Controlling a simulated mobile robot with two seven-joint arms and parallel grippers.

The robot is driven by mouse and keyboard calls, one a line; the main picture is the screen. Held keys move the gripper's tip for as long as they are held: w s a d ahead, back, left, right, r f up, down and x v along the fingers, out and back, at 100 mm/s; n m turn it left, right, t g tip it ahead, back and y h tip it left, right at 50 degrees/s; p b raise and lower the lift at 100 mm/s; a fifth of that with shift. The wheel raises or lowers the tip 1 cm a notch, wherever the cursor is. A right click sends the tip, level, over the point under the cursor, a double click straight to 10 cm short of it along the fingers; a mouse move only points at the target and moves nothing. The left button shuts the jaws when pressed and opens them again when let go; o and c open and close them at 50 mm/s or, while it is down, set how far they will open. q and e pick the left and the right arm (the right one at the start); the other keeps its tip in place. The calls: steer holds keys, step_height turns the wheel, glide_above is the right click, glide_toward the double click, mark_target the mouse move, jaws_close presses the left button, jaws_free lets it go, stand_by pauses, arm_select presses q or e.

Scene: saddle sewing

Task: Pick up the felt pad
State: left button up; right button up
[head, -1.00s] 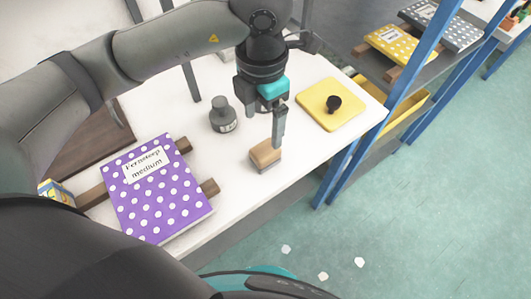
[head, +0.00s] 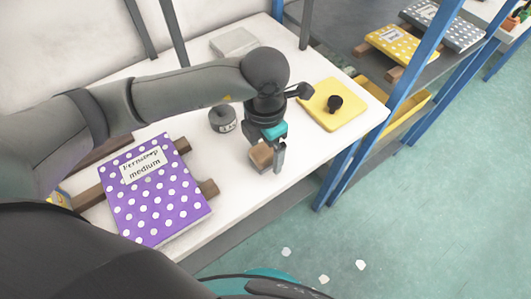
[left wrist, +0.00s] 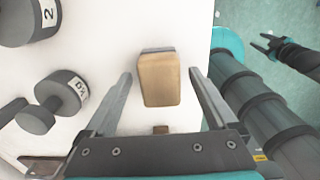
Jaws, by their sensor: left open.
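The felt pad appears to be a small tan block with a grey layer along one edge (head: 259,157). It sits on the white table near its front edge. My left gripper (head: 280,160) is over it, pointing down, and partly covers it in the head view. In the left wrist view the block (left wrist: 158,80) lies between the two open fingers (left wrist: 160,75), with a gap on each side. No contact shows. A dark claw-like part at the right of the wrist view may be my right gripper; its jaw state is unclear.
Dark grey weights (left wrist: 62,92) stand beside the block; one also shows in the head view (head: 222,120). A yellow board with a black knob (head: 350,112) lies to the right. A purple dotted book (head: 165,205) lies left on wooden bars. Blue shelf posts (head: 375,130) stand right of the table.

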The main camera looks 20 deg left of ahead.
mark_target(265, 148)
arm_select(q)
steer(key=shift+c, duration=0.3)
jaws_close()
stand_by(0.3)
steer(key=shift+r, duration=0.1)
step_height(265, 148, up, 20)
steer(key=p, duration=0.3)
stand_by(0.3)
steer(key=c, duration=0.6)
jaws_free()
steer(key=shift+c, duration=0.2)
steer(key=c, duration=0.6)
steer(key=shift+o, duration=0.2)
